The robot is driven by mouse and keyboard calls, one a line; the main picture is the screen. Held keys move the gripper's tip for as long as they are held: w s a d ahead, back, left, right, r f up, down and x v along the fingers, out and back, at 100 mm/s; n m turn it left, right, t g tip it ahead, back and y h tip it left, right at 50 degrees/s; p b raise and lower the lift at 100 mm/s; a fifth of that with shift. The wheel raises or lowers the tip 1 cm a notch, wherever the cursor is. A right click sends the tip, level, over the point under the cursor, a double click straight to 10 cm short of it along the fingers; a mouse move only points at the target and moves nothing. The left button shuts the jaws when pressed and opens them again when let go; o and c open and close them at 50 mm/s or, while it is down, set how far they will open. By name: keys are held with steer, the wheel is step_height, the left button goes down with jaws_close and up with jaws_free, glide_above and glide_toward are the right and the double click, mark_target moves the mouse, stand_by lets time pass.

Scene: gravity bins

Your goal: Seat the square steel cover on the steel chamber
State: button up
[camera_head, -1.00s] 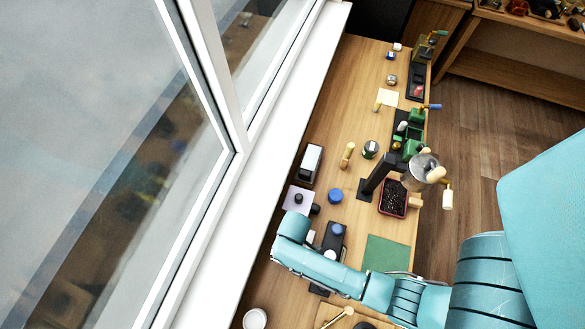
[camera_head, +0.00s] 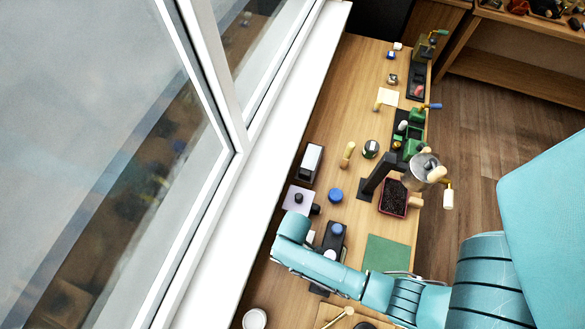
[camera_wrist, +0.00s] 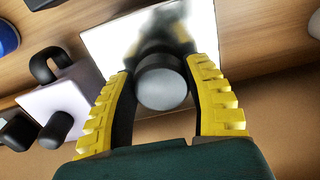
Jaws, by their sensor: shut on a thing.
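In the wrist view, my gripper (camera_wrist: 163,72) has its two yellow ridged fingers closed on the round dark knob (camera_wrist: 162,88) of the square steel cover (camera_wrist: 106,36). The knob has a grey flat top. The cover is a shiny, mirror-like plate beyond the fingers. I cannot tell whether the cover is raised or resting on something. I see no steel chamber below it; the plate hides what lies there. In the head view, my arm hides the gripper and the knob.
A pale plate (camera_wrist: 70,98) with black handles lies left of the cover. In the head view, a dark box with a pale top (camera_head: 311,160), a blue round piece (camera_head: 335,195) and a hand-cranked machine (camera_head: 420,172) stand on the bench. A window borders the bench's left.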

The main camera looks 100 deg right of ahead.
steer(key=shift+f, duration=0.4)
stand_by(0.3)
steer(key=o, duration=1.3)
step_height(320, 180, up, 12)
